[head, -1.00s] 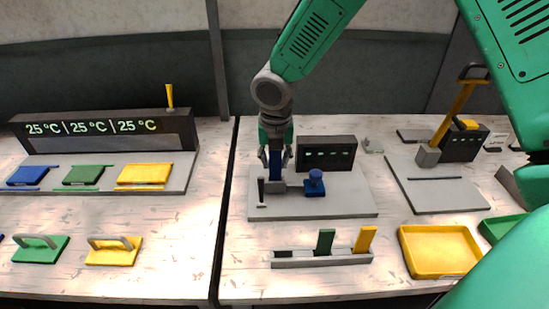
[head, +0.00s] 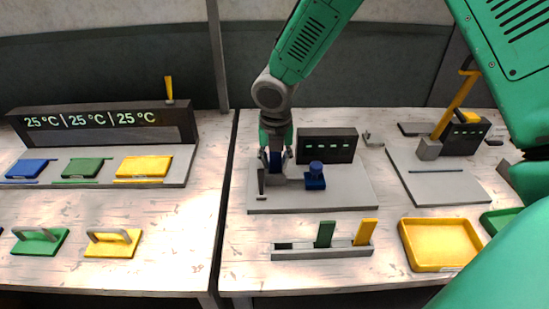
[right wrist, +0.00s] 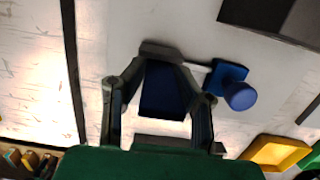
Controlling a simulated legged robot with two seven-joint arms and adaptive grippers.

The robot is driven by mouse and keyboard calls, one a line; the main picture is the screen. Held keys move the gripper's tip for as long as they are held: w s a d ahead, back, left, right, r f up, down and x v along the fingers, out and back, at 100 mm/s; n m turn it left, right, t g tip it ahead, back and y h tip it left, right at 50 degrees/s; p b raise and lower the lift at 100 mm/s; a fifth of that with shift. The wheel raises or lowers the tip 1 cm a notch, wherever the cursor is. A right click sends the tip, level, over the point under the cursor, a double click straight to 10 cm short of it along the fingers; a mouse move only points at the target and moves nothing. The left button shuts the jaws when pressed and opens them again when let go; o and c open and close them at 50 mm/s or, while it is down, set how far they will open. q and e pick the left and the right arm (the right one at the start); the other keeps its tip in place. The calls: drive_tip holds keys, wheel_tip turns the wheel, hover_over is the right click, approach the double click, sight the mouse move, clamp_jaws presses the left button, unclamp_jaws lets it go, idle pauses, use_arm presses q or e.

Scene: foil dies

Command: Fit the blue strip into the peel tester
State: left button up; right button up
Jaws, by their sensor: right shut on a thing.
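The peel tester stands on a grey base plate (head: 335,198), with a dark display box (head: 327,146) behind and a blue knob (head: 315,172) on a blue block at its right. My right gripper (head: 275,162) is shut on the blue strip (head: 276,159), held upright at the left part of the tester. In the right wrist view the strip (right wrist: 162,95) sits between the two fingers (right wrist: 162,66), over a grey clamp piece. The strip's lower end is hidden, so I cannot tell how deep it sits. My left gripper is not in view.
In front stands a grey rack (head: 322,253) with a green strip (head: 325,234) and a yellow strip (head: 365,232); its left slot is empty. A yellow tray (head: 440,267) lies to the right. A heat press (head: 95,143) with three temperature readouts stands on the left table.

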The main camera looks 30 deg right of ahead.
drive_tip(key=shift+f, duration=0.25)
drive_tip(key=o, duration=1.1)
drive_tip(key=shift+r, duration=0.25)
wheel_tip(320, 180, up, 11)
drive_tip(key=s, duration=0.1)
drive_tip(key=shift+s+a+r, duration=0.15)
drive_tip(key=shift+a, duration=0.25)
drive_tip(key=shift+r, duration=0.1)
